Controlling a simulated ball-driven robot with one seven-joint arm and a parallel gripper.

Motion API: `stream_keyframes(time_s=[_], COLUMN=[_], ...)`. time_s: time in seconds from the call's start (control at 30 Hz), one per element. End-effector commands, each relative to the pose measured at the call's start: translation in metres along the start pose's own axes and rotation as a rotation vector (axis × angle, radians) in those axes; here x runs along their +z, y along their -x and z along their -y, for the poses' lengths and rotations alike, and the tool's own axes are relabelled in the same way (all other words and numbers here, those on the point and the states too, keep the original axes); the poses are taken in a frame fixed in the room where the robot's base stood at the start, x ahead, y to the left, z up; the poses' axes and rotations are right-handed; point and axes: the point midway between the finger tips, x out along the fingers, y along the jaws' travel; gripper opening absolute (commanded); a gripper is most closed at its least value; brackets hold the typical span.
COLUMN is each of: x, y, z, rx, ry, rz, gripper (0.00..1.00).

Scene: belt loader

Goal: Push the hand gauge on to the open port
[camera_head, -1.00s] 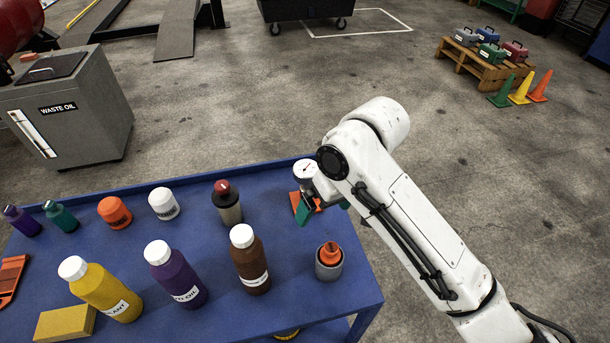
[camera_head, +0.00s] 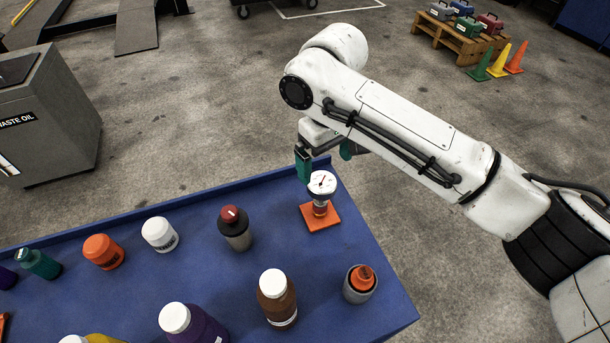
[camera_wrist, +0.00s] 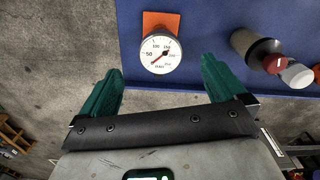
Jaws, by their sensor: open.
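The hand gauge (camera_head: 322,183) has a round white dial with a red needle and a short metal stem. It stands on a square orange plate (camera_head: 328,223) near the table's far right corner. In the wrist view the dial (camera_wrist: 160,54) shows between and beyond the fingertips. My gripper (camera_head: 326,158) has green fingers and is open and empty, behind and above the gauge, apart from it. Its fingers also show in the wrist view (camera_wrist: 161,67). Whether the stem is seated in a port is hidden; I cannot make out an open port.
On the blue table (camera_head: 300,245), a grey cup with an orange top (camera_head: 361,284), a brown bottle (camera_head: 277,300) and a dark red-capped container (camera_head: 235,230) stand near the gauge. A waste oil bin (camera_head: 60,130) stands left.

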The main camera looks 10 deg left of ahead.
Motion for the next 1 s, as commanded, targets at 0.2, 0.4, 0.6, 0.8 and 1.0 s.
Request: stream_keyframes(time_s=[0.2, 0.4, 0.6, 0.8, 1.0], x=[0.001, 0.0, -0.001, -0.003, -0.004], y=[-0.021, -0.048, -0.061, -0.089, -0.107], z=[-0.001, -0.001, -0.001, -0.002, -0.001], rx=[0.001, 0.001, 0.002, 0.003, 0.001], ry=[-0.003, -0.002, -0.002, -0.002, -0.001], rz=[0.004, 0.003, 0.003, 0.003, 0.001], gripper=[0.98, 0.98, 0.98, 0.98, 0.98])
